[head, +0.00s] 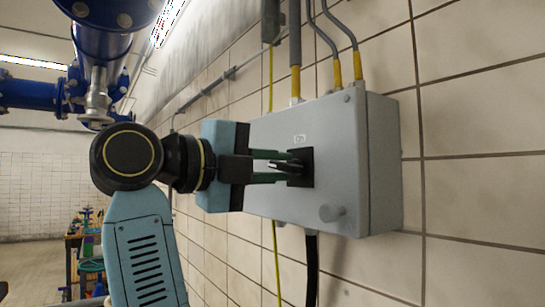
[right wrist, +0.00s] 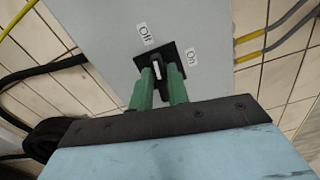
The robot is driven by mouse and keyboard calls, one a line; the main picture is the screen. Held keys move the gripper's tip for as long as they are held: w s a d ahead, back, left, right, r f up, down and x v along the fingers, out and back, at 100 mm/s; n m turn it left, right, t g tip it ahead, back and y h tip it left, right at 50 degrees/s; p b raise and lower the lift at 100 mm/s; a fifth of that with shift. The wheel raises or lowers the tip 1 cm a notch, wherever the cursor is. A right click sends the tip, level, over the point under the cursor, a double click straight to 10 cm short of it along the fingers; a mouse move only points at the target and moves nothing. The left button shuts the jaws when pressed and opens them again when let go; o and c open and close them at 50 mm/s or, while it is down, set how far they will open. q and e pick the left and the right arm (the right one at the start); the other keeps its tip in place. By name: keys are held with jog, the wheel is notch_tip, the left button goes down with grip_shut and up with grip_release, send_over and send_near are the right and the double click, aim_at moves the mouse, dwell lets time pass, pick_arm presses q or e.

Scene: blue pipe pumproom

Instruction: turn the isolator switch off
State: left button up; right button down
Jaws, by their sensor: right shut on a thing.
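The grey isolator box (head: 348,110) is fixed to the tiled wall in the head view. Its black switch handle (head: 288,166) sits on a square black plate on the box's front. My right gripper (head: 286,167) reaches in from the left, its two green fingers shut around the handle. In the right wrist view the handle (right wrist: 157,70) shows between the fingertips, with a pale strip on it. An "Off" label (right wrist: 144,34) is up and left of the plate, and an "On" label (right wrist: 192,57) is right of it. I cannot tell exactly which label the handle points to. My left gripper is not in view.
Grey conduits with yellow ends (head: 295,82) enter the box top, and a black cable (head: 312,265) leaves below. Blue pipes (head: 100,40) hang upper left. A cluttered stand (head: 88,250) is far left.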

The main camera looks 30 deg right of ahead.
jog(key=shift+n, duration=0.6)
jog(key=shift+p, duration=0.3)
jog(key=c, duration=1.5)
grip_release()
